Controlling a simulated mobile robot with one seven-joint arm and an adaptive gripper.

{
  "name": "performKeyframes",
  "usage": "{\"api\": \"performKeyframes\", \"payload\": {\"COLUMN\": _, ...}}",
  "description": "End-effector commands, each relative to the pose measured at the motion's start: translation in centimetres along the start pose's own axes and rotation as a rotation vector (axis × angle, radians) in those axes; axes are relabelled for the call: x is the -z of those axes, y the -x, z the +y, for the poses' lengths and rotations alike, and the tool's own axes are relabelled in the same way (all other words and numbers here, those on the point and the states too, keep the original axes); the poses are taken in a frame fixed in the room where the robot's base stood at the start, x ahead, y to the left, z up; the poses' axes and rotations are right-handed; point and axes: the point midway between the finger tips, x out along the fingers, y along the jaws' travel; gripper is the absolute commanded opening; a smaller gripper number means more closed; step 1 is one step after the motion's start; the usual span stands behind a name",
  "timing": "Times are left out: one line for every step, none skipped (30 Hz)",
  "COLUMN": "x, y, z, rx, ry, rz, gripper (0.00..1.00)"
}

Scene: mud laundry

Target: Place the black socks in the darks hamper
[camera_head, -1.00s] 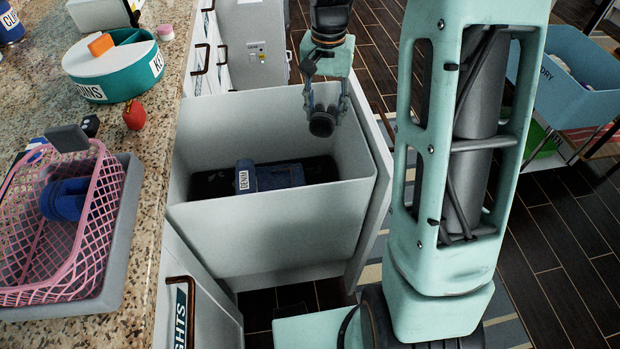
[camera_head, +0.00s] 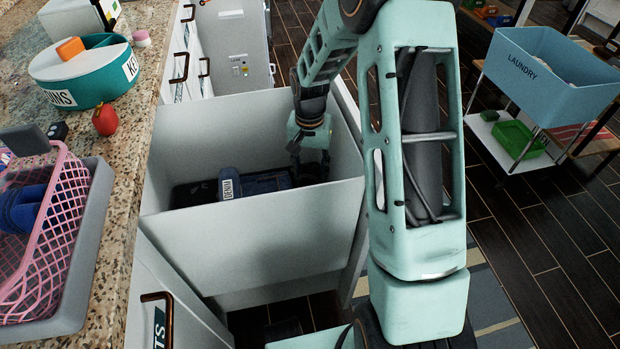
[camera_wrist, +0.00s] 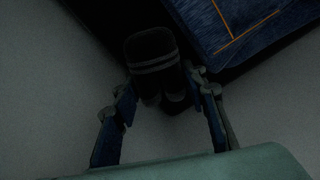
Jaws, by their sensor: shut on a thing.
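My gripper (camera_head: 308,160) reaches down inside a pale grey pull-out hamper (camera_head: 260,236), near its right back corner. No darks label shows on this hamper. In the wrist view my gripper (camera_wrist: 165,88) is shut on the black socks (camera_wrist: 152,62), a dark roll with grey stripes between the fingers. The socks are low in the hamper, beside folded blue denim (camera_wrist: 235,25). Shadow hides whether they touch the floor. In the head view the socks are hard to tell from the dark gripper. The denim (camera_head: 262,183), with a DENIM tag, lies on the hamper's dark bottom.
The hamper's walls stand close around my gripper. On the counter (camera_head: 118,190) at left are a pink basket (camera_head: 62,215) holding a dark blue item, a teal round bin (camera_head: 95,88) and a red item (camera_head: 105,120). A blue laundry cart (camera_head: 550,80) stands at right.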

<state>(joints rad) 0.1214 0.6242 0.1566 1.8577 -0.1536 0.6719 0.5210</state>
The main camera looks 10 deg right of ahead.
Motion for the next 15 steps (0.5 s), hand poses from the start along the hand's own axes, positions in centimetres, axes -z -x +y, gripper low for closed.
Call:
{"api": "performKeyframes", "payload": {"x": -0.1, "y": -1.2, "z": 0.0, "rx": -0.001, "ry": 0.000, "rz": -0.004, "gripper": 0.15}}
{"api": "performKeyframes", "payload": {"x": -0.1, "y": -1.7, "z": 0.0, "rx": -0.001, "ry": 0.000, "rz": -0.003, "gripper": 0.15}}
{"api": "performKeyframes", "payload": {"x": -0.1, "y": -2.2, "z": 0.0, "rx": -0.001, "ry": 0.000, "rz": -0.003, "gripper": 0.15}}
{"api": "performKeyframes", "payload": {"x": -0.1, "y": -2.4, "z": 0.0, "rx": 0.000, "ry": -0.001, "rz": -0.003, "gripper": 0.15}}
{"api": "performKeyframes", "payload": {"x": -0.1, "y": -2.5, "z": 0.0, "rx": 0.000, "ry": -0.001, "rz": -0.002, "gripper": 0.15}}
{"api": "performKeyframes", "payload": {"x": -0.1, "y": -2.5, "z": 0.0, "rx": 0.000, "ry": -0.001, "rz": -0.002, "gripper": 0.15}}
{"api": "performKeyframes", "payload": {"x": 0.0, "y": -2.4, "z": 0.0, "rx": 0.000, "ry": -0.001, "rz": -0.001, "gripper": 0.15}}
{"api": "performKeyframes", "payload": {"x": 0.0, "y": -2.4, "z": 0.0, "rx": 0.000, "ry": -0.001, "rz": -0.001, "gripper": 0.15}}
{"api": "performKeyframes", "payload": {"x": 0.0, "y": -2.4, "z": 0.0, "rx": 0.000, "ry": -0.001, "rz": -0.001, "gripper": 0.15}}
{"api": "performKeyframes", "payload": {"x": 0.0, "y": -2.4, "z": 0.0, "rx": 0.000, "ry": -0.001, "rz": -0.001, "gripper": 0.15}}
{"api": "performKeyframes", "payload": {"x": 0.0, "y": -2.4, "z": 0.0, "rx": 0.000, "ry": -0.001, "rz": -0.001, "gripper": 0.15}}
{"api": "performKeyframes", "payload": {"x": 0.0, "y": -2.4, "z": 0.0, "rx": 0.000, "ry": -0.001, "rz": -0.001, "gripper": 0.15}}
{"api": "performKeyframes", "payload": {"x": 0.0, "y": -2.5, "z": 0.0, "rx": 0.000, "ry": -0.001, "rz": -0.001, "gripper": 0.15}}
{"api": "performKeyframes", "payload": {"x": 0.0, "y": -2.6, "z": 0.0, "rx": 0.000, "ry": -0.001, "rz": -0.001, "gripper": 0.15}}
{"api": "performKeyframes", "payload": {"x": 0.0, "y": -2.8, "z": 0.0, "rx": 0.000, "ry": 0.000, "rz": -0.001, "gripper": 0.15}}
